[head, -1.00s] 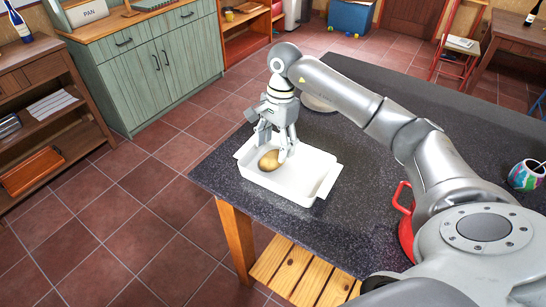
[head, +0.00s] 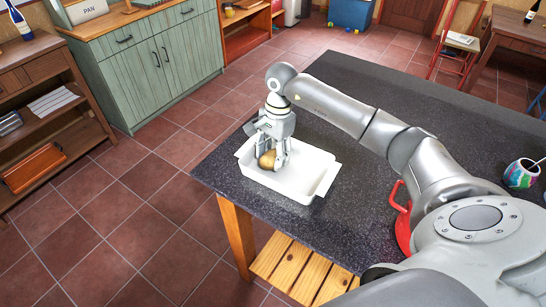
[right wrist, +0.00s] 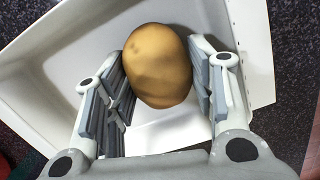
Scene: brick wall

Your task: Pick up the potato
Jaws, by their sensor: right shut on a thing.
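The potato (head: 267,160) is brown and oval and is inside the white tray (head: 319,179) on the dark countertop. My right gripper (head: 272,158) reaches down into the tray and is shut on the potato. In the right wrist view the potato (right wrist: 157,66) sits between the two fingers of my right gripper (right wrist: 160,85), with one finger on each side. The head view does not clearly show whether the potato touches the tray floor. My left gripper is not in view.
The dark countertop (head: 225,174) has its near left edge close to the tray. A red pot (head: 402,228) is partly hidden by my right arm. A colourful mug (head: 521,174) stands at the right. A green cabinet (head: 165,70) is across the tiled floor.

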